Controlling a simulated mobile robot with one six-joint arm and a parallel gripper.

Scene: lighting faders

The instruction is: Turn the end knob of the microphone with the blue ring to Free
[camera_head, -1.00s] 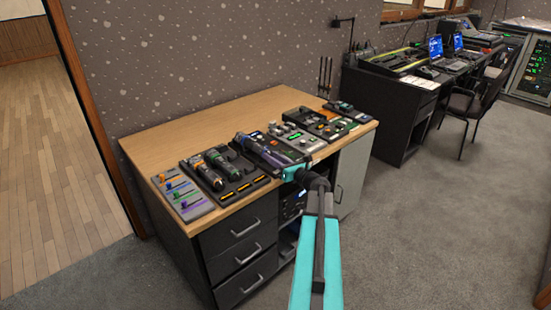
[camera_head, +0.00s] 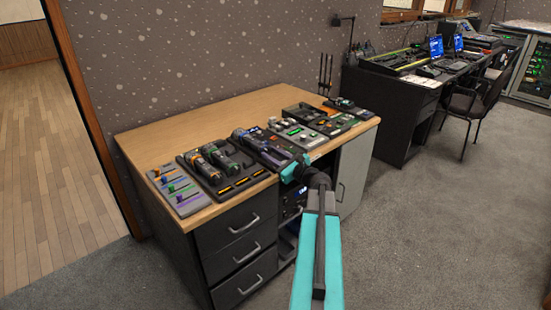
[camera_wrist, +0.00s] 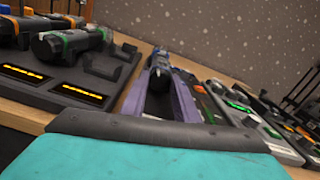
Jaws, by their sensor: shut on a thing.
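My gripper (camera_head: 265,148) reaches over the desk's front edge. In the wrist view its two long grey-purple fingers (camera_wrist: 160,90) close around the dark end of a microphone (camera_wrist: 157,62). The knob's marking is not readable. Two other microphones lie in the black tray (camera_head: 252,182): one with an orange ring (camera_head: 203,165), one with a green ring (camera_head: 226,157), which also shows in the wrist view (camera_wrist: 70,42). The cradle beside the green-ringed one (camera_wrist: 110,65) is empty.
A grey fader panel (camera_head: 178,190) stands left of the tray. More control units (camera_head: 300,135) stand to the right, close to the gripper. The wooden desk top (camera_head: 190,128) is clear behind the devices.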

